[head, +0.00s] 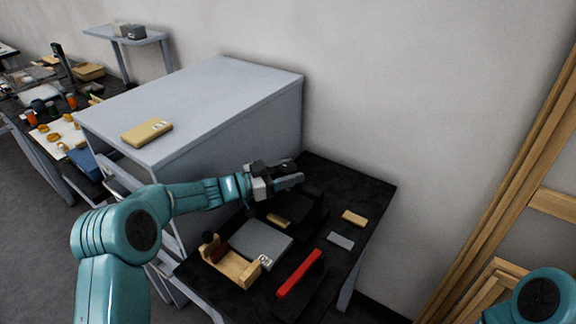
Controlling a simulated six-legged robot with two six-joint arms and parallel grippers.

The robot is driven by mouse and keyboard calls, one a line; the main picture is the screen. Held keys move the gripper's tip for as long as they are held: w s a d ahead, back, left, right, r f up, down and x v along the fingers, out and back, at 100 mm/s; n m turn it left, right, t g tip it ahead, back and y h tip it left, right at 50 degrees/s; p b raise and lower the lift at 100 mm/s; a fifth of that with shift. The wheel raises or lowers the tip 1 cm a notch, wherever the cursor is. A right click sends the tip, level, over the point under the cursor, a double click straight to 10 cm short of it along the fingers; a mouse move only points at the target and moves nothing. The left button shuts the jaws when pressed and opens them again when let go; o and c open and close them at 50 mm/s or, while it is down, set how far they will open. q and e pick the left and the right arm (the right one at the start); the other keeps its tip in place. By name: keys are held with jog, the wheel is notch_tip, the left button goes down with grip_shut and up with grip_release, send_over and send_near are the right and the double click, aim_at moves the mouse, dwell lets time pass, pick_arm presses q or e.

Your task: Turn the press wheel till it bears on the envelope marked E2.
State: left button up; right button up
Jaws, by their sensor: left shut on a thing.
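My left gripper (288,179) reaches over the black table from the left. It is shut on a dark part at the top of the black press (296,208), which looks like the press wheel; the gripper hides most of it. A small tan piece (279,221) shows at the foot of the press; I cannot tell if it is an envelope. I cannot tell which thing is envelope E2. My right gripper is out of view.
On the black table (372,188) lie a grey plate (260,243), a wooden holder (230,262), a red bar (299,271), a tan block (354,218) and a grey block (341,240). The grey cabinet (225,85) stands close behind my left forearm.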

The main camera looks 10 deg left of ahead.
aim_at(288, 167)
pick_arm(q)
jog(key=shift+r, duration=0.2)
jog(key=o, duration=1)
jog(key=shift+f, duration=0.1)
jog(key=shift+c, duration=0.2)
notch_tip(288, 167, up, 20)
jog(key=p, duration=0.1)
